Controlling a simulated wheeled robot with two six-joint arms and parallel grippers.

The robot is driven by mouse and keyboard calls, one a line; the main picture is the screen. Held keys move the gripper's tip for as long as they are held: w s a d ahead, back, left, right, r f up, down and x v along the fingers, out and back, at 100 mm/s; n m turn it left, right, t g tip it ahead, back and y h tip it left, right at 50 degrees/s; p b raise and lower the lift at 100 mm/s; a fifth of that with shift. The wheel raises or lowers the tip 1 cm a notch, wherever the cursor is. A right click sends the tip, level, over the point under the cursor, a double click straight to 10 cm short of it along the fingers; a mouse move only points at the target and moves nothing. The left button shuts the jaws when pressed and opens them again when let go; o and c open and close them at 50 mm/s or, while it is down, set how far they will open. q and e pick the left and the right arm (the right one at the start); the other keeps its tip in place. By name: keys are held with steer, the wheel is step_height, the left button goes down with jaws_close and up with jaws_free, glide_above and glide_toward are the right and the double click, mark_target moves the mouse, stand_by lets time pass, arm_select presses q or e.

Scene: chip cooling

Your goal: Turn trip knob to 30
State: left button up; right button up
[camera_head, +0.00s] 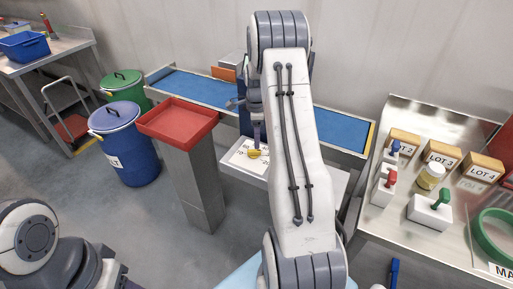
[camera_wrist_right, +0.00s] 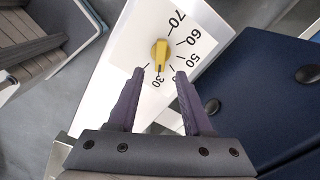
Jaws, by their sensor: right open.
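The yellow trip knob (camera_wrist_right: 160,52) sits on a white dial plate (camera_wrist_right: 205,25) with numbers from 30 to 70; the mark between 50 and 30 is partly hidden by a finger. The knob's long axis runs up and down in the wrist view, its lower end towards the 30. My right gripper (camera_wrist_right: 160,73) is open, its purple fingertips apart on either side just below the knob, not closed on it. In the head view the knob (camera_head: 254,153) shows beneath the gripper, which my right arm partly hides. My left gripper is out of view.
A blue conveyor (camera_head: 340,130) runs behind the dial. A red tray (camera_head: 180,120) on a grey stand is to its left, beside a blue drum (camera_head: 125,145). At right, a metal bench (camera_head: 410,225) holds LOT boxes (camera_head: 441,153) and handled blocks.

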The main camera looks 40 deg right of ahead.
mark_target(255, 151)
steer(key=shift+r+b, duration=0.3)
steer(key=shift+r, duration=2.35)
steer(key=s+a+r+n, duration=0.2)
steer(key=a+n, duration=0.4)
steer(key=a, duration=0.4)
steer(key=s+a+r+n, duration=0.3)
steer(key=a+n, duration=0.2)
steer(key=a, duration=0.5)
steer(key=s+a+r+n, duration=0.2)
steer(key=a+n, duration=0.4)
steer(key=a, duration=0.4)
steer(key=s+a+n, duration=0.4)
steer(key=s+n, duration=0.4)
steer(key=s, duration=0.2)
steer(key=s+a+n+y, duration=0.1)
steer(key=s+a+n, duration=0.4)
steer(key=s, duration=0.5)
steer(key=n, duration=0.2)
steer(key=shift+s+a+f+n, duration=0.15)
steer(key=shift+f+n, duration=0.2)
steer(key=shift+n, duration=0.05)
